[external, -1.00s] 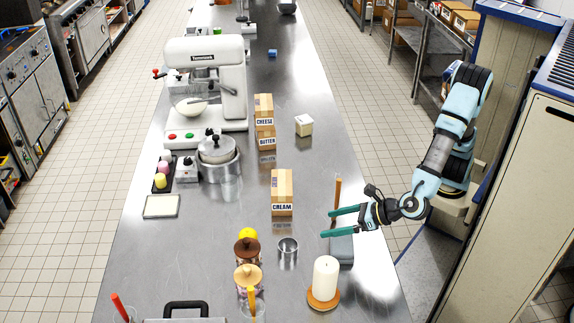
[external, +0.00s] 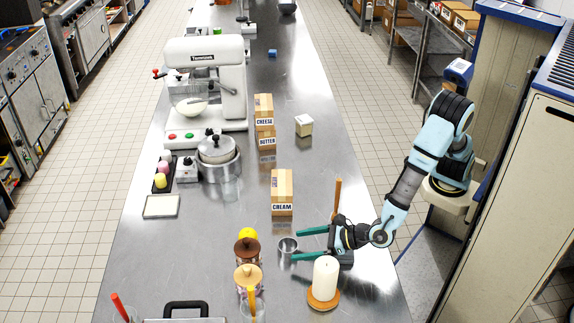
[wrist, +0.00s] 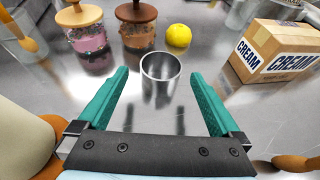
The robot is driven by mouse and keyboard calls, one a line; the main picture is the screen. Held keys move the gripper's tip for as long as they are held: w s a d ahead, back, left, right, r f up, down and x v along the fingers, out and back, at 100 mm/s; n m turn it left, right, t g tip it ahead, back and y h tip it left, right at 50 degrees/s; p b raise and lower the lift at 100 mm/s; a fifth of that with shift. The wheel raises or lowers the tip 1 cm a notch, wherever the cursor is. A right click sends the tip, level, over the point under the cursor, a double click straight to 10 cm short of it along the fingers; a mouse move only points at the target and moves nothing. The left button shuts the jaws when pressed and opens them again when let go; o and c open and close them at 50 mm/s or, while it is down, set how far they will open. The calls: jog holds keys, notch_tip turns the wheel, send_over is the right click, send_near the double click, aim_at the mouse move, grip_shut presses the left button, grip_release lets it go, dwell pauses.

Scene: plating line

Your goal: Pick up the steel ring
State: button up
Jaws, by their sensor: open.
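The steel ring (external: 288,249) is a short, shiny, open-topped cylinder standing on the steel counter. In the wrist view the ring (wrist: 160,78) is upright, just beyond the fingertips and roughly centred between them. My gripper (external: 299,244) is open, with two green fingers pointing left in the external view. In the wrist view my gripper (wrist: 158,80) has empty space between its fingers.
A yellow ball (wrist: 179,35) and lidded jars (wrist: 136,28) stand behind the ring. A CREAM box (wrist: 275,50) is to the right in the wrist view. Bare counter (external: 215,235) lies left of the jars.

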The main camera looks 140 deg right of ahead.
aim_at(293, 246)
jog(key=x, duration=0.3)
jog(key=shift+d+f+p, duration=0.1)
jog(key=shift+d+p, duration=0.1)
jog(key=shift+p, duration=0.15)
jog(key=c, duration=1.3)
